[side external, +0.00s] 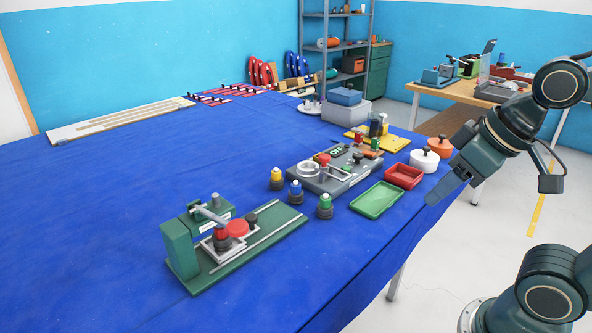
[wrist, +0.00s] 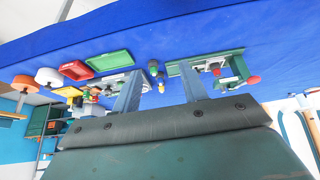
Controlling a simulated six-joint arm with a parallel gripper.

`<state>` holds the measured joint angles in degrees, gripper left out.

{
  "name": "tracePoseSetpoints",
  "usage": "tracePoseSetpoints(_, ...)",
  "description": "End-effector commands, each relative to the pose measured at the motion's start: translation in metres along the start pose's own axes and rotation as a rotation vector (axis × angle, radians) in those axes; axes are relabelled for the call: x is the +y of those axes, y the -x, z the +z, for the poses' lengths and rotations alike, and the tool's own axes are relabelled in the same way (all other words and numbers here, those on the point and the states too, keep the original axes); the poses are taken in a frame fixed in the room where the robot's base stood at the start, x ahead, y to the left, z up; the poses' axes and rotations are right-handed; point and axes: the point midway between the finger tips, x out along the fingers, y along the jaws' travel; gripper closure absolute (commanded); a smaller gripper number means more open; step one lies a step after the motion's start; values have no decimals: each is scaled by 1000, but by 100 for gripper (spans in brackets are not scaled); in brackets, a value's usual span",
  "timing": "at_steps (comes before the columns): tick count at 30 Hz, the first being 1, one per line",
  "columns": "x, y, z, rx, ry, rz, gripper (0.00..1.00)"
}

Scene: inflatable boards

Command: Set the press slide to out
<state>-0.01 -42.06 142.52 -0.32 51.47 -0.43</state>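The green press (side external: 180,250) stands on its long green base at the near left of the table, with a grey lever (side external: 208,213) on its head. Its slide (side external: 212,254) is a pale plate carrying red and black parts, sitting at the head's end of the rails, partly hidden by those parts. The rails run bare to the right. In the wrist view, the press (wrist: 234,64) shows beyond the finger at right.
A grey panel box (side external: 325,178), yellow, blue and green-topped knobs, a green tray (side external: 376,200), a red tray (side external: 403,176) and a white pot (side external: 424,160) lie between my gripper and the press. The blue table (side external: 110,220) is clear at left.

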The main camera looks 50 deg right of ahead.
Motion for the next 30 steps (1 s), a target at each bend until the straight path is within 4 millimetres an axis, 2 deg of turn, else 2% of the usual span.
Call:
tracePoseSetpoints(5,-4,-2,-20,-13,44,-15,52)
tracePoseSetpoints(14,-18,-17,-80,-43,188,-69,52)
tracePoseSetpoints(23,-33,-49,-141,-67,340,-135,52)
tracePoseSetpoints(30,-46,-86,-184,-83,459,-193,52)
